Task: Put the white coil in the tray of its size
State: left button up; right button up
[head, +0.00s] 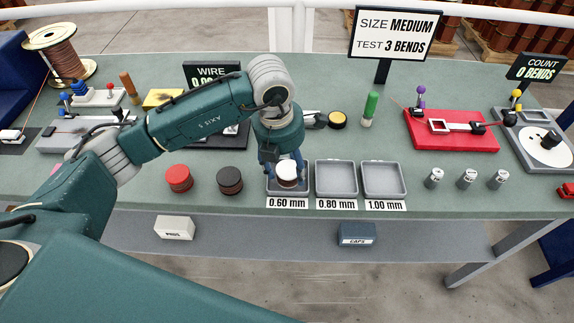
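The white coil (287,174) is at the tray labelled 0.60 mm (273,190), the leftmost of three grey trays. My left gripper (285,168) points down over this tray, with its fingers on either side of the coil. I cannot tell whether the fingers press on the coil, or whether it rests on the tray floor. The 0.80 mm tray (337,194) and the 1.00 mm tray (385,194) are empty. A sign (393,34) reads SIZE MEDIUM, TEST 3 BENDS. My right gripper is not in view.
A red coil (179,178) and a dark coil (230,180) stand left of the trays. Several small metal cylinders (467,178) stand to the right. A red bending fixture (450,130) and a green-handled tool (370,108) are behind. My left arm hides part of the WIRE sign (212,70).

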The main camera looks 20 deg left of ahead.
aim_at(282, 173)
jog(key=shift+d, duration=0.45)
pick_arm(q)
jog(key=shift+r, duration=0.5)
notch_tip(282, 173, up, 11)
jog(key=s+b, duration=0.1)
jog(key=b, duration=0.2)
jog(key=shift+s+a, duration=0.3)
jog(key=shift+a, duration=0.15)
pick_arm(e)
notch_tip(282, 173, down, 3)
pick_arm(q)
jog(key=shift+r, duration=0.1)
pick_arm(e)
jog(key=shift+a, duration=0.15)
